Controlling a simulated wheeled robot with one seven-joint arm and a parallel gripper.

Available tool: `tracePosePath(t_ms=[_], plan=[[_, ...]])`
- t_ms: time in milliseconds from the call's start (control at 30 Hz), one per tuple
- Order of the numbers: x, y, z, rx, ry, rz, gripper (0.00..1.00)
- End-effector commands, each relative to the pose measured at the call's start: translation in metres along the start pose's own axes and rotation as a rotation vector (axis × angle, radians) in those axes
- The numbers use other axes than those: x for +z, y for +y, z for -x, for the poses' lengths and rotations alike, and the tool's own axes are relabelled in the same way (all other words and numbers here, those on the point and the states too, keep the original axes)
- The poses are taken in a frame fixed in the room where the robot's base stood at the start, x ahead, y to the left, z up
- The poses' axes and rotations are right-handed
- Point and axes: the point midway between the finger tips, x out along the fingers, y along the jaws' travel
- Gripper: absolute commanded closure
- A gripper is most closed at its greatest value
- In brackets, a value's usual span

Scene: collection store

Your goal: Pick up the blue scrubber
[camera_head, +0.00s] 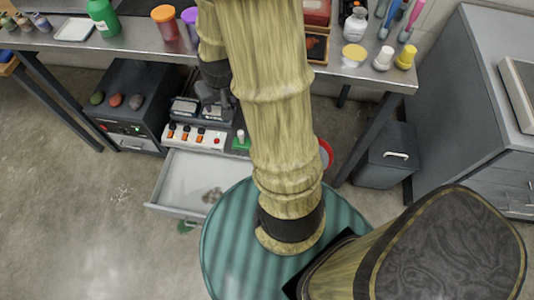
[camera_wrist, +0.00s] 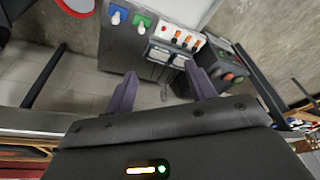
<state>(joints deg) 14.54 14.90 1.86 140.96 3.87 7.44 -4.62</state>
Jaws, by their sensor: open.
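A blue scrubber with a pale knob (camera_wrist: 117,15) shows at the top of the wrist view. It is on top of the grey cabinet, left of a similar green one (camera_wrist: 142,24). In the head view the green one (camera_head: 241,143) shows beside my arm, and the blue one is hidden behind the arm. My gripper (camera_wrist: 162,86) is open and empty, its two fingers apart, with the cabinet beyond them. In the head view the gripper (camera_head: 216,92) is partly hidden by my arm, near the bench's front edge.
A panel with orange switches (camera_head: 196,136) sits beside the green one. Below it an open drawer (camera_head: 185,185) sticks out. The metal bench (camera_head: 140,42) with jars and bottles runs above. A dark cabinet (camera_head: 130,95) stands left, a grey bin (camera_head: 387,165) right.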

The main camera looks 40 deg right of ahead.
Motion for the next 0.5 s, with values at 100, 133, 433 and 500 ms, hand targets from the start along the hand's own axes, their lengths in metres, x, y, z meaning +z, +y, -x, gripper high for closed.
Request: tracePosePath(t_ms=[100, 133, 433, 500], plan=[[0.005, 0.020, -0.059, 0.014, 0.010, -0.050, 0.45], [0.005, 0.025, -0.070, 0.017, 0.013, -0.061, 0.45], [0.015, 0.078, -0.183, 0.056, 0.048, -0.175, 0.45], [0.019, 0.091, -0.209, 0.067, 0.056, -0.202, 0.45]])
